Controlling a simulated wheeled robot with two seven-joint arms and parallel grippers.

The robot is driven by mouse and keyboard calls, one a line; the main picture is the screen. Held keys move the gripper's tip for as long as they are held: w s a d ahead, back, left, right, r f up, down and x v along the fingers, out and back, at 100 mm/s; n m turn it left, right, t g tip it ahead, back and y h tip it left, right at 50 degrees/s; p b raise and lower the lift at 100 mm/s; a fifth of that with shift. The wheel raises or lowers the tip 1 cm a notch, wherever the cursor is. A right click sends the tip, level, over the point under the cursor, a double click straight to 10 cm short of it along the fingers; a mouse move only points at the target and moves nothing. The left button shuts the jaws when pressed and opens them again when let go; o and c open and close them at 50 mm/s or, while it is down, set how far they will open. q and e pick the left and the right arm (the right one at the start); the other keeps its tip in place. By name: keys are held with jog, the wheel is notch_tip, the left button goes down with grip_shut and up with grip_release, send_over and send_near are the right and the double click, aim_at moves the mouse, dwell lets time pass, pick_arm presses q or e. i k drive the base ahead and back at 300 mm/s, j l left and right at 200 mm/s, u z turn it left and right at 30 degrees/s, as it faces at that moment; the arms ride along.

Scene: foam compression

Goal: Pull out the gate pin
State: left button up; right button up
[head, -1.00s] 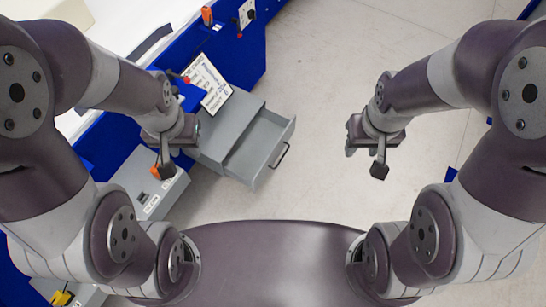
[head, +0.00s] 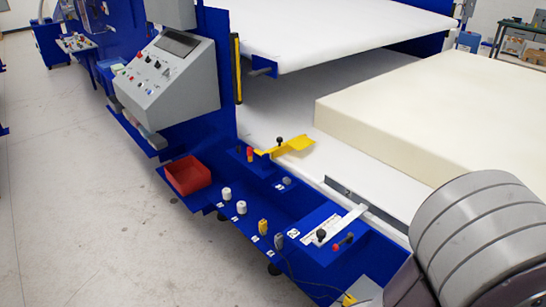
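Neither of my grippers shows in the head view; only a grey, ribbed part that looks like my own arm fills the lower right corner. A small red and black pin-like piece (head: 343,243) lies at the blue block near the front of the machine, beside a black ball knob (head: 321,234) on a flat pale metal strip (head: 338,222). Another upright red-topped piece (head: 250,154) stands at the yellow flap (head: 288,145), which also has a black knob. I cannot tell which of these is the gate pin.
The blue front ledge (head: 290,212) carries a red bin (head: 188,175) and white knobs (head: 240,207). A grey control box (head: 172,85) stands behind. The floor (head: 80,190) at left is clear.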

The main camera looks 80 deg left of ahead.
aim_at(250, 152)
jog(key=u, duration=3.05)
jog(key=i+j, duration=0.15)
jog(key=i, duration=0.3)
jog(key=i+j, duration=0.1)
jog(key=i, duration=0.4)
jog(key=i+j, duration=0.15)
jog(key=i, duration=0.3)
jog(key=i+j+z, duration=0.1)
jog(key=i, duration=0.35)
jog(key=i+j, duration=0.2)
jog(key=i, duration=0.25)
jog(key=i+j, duration=0.15)
jog(key=i, duration=0.35)
